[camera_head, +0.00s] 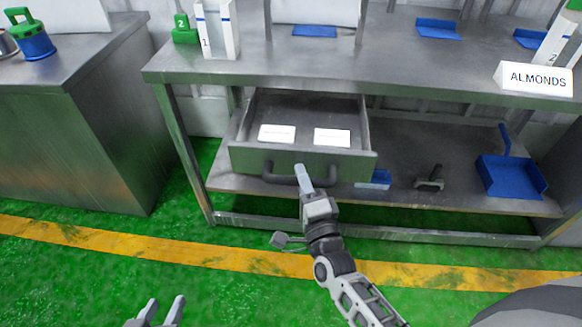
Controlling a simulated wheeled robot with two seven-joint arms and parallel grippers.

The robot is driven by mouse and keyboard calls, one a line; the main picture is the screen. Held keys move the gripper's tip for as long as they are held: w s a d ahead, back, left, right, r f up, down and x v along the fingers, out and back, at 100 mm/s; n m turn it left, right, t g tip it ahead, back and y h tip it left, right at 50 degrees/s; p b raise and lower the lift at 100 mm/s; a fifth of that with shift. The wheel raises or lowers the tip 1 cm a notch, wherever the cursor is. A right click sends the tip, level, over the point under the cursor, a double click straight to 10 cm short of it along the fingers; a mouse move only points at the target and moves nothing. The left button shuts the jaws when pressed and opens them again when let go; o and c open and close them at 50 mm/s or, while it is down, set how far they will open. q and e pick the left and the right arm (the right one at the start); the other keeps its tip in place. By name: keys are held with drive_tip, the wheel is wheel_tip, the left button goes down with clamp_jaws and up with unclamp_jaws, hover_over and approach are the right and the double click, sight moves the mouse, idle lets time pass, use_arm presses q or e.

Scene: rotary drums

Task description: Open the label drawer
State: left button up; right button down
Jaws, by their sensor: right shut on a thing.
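The label drawer (249,157) under the grey metal workbench is pulled out, its inside showing. Two white labels, a left one (277,133) and a right one (332,138), lie inside it.
The workbench (380,55) carries an ALMONDS sign (534,78) and blue trays (439,28). On its lower shelf lie a blue dustpan (511,176) and a dark tool (430,178). A metal cabinet (85,130) stands left.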

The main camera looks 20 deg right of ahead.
drive_tip(key=shift+s, duration=0.2)
use_arm(q)
drive_tip(key=shift+a+f, duration=0.1)
drive_tip(key=shift+a, duration=0.05)
use_arm(e)
drive_tip(key=shift+a, duration=0.1)
drive_tip(key=c, duration=1.3)
unclamp_jaws()
